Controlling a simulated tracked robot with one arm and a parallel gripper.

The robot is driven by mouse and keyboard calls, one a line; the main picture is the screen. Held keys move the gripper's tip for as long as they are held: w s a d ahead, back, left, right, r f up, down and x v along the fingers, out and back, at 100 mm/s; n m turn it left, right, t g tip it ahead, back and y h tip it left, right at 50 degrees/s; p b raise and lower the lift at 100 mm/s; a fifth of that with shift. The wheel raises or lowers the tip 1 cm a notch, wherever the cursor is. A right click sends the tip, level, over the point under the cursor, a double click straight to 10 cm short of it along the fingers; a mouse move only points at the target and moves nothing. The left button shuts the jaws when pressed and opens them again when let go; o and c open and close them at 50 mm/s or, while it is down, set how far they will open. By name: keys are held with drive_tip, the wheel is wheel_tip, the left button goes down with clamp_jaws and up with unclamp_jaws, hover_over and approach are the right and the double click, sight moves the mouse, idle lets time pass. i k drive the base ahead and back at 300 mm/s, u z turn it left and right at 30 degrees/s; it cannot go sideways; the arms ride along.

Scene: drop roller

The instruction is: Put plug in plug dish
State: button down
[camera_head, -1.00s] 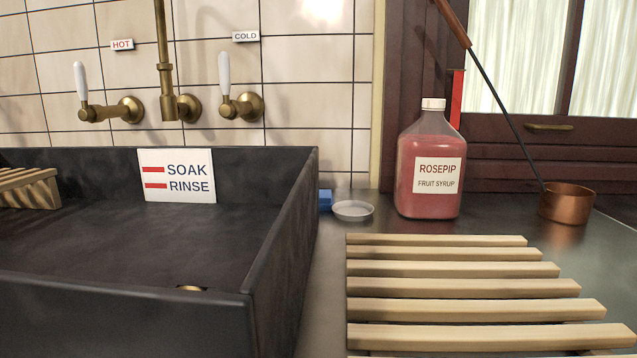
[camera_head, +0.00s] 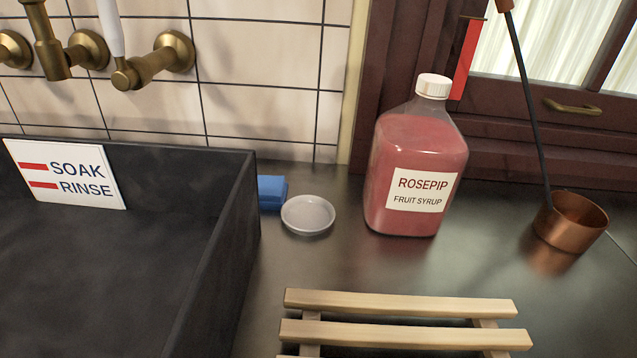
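A small, round, pale grey dish (camera_head: 308,215), which looks like the plug dish, sits on the dark counter just right of the sink's right wall. It looks empty. I cannot make out a plug in this view. The dark stone sink (camera_head: 90,275) fills the left side, and only part of its floor shows. My gripper is not in view.
A blue block (camera_head: 271,191) touches or nearly touches the dish's back left. A red rosepip syrup bottle (camera_head: 415,165) stands to its right, with a copper ladle (camera_head: 570,222) farther right. A wooden slatted rack (camera_head: 400,302) lies in front. Brass taps (camera_head: 160,60) are on the wall.

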sight(308, 216)
drive_tip(key=i, duration=1.1)
